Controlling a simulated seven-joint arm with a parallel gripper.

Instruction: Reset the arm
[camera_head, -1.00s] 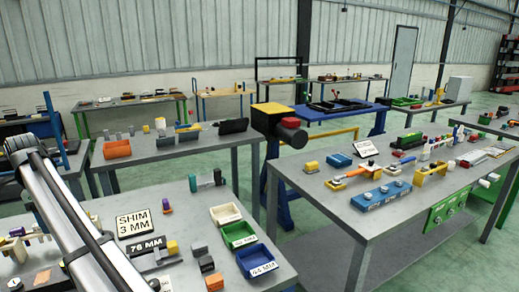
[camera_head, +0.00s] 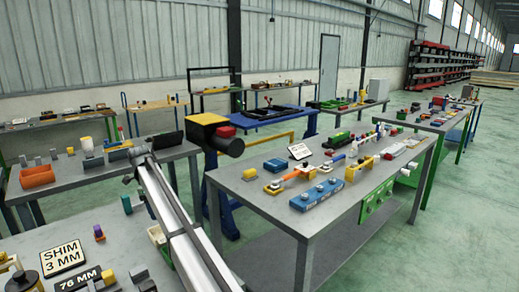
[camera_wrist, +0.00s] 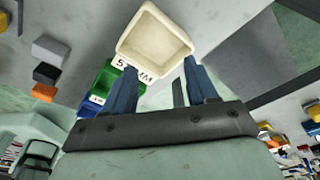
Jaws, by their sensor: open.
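My gripper (camera_wrist: 160,90) shows in the wrist view, its two dark blue fingers spread apart with nothing between them. Past the fingertips is a cream open bin (camera_wrist: 155,42) with a label partly hidden by a finger. A green bin (camera_wrist: 103,82) and a blue bin (camera_wrist: 91,106) are beside it, partly behind the left finger. In the head view my arm runs across the near table and hides most of the bins; part of the cream bin (camera_head: 156,234) shows beside it.
The near table holds a "SHIM 3 MM" sign (camera_head: 63,256), a "76 MM" sign (camera_head: 80,281) and small blocks. A grey table (camera_head: 262,207) at right carries a blue block (camera_head: 317,195) and several parts. Green floor lies between tables.

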